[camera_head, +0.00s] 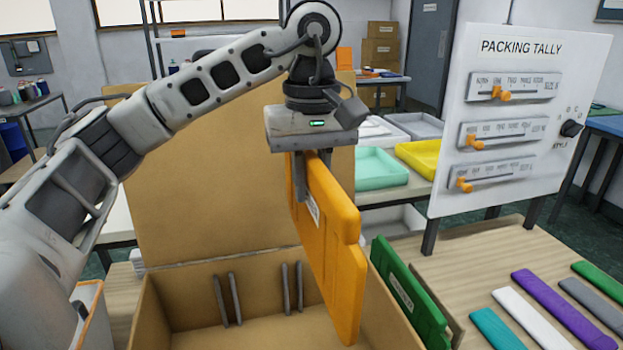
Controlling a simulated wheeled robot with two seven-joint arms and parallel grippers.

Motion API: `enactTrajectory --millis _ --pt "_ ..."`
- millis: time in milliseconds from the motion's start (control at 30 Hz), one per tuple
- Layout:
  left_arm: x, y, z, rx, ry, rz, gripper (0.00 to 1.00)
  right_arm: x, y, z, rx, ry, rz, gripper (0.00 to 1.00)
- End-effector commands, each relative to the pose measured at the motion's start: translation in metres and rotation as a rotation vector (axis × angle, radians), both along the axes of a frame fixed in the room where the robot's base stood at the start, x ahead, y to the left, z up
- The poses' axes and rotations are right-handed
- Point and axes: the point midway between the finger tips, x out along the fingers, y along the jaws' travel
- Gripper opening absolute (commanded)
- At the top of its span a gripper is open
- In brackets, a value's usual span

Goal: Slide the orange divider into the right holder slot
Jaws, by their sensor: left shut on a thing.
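My left gripper (313,162) is shut on the orange divider (325,235) near its upper left part. The divider hangs upright and seen at an angle, over the right part of the open cardboard box (190,282). Its lower end reaches down in front of the box's right side. Two pairs of grey holder rails show on the box's inner back wall: the left holder slot (228,299) and the right holder slot (292,287). The divider appears apart from the right slot, to its right in the picture. My right gripper is not in view.
A green divider (408,295) leans at the box's right side. Several coloured strips, including a purple one (565,310), lie on the table (490,265) at right. The packing tally board (510,115) stands behind them. The box's raised flap (200,200) stands at the back.

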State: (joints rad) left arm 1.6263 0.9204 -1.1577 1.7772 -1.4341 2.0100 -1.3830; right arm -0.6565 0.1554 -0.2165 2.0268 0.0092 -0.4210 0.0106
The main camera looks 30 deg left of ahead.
Motion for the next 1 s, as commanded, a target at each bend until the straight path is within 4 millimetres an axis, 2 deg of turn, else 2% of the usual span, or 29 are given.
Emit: enactTrajectory --millis 33,500,1000 --pt "0.000 0.000 0.009 -0.001 -0.001 0.000 0.00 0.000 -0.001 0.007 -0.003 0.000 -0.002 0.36" --pt "0.000 0.000 0.045 -0.001 -0.002 0.000 0.00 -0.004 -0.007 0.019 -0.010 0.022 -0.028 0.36" --pt "0.000 0.000 0.047 -0.001 -0.001 0.000 0.00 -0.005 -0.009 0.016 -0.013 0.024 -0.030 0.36"
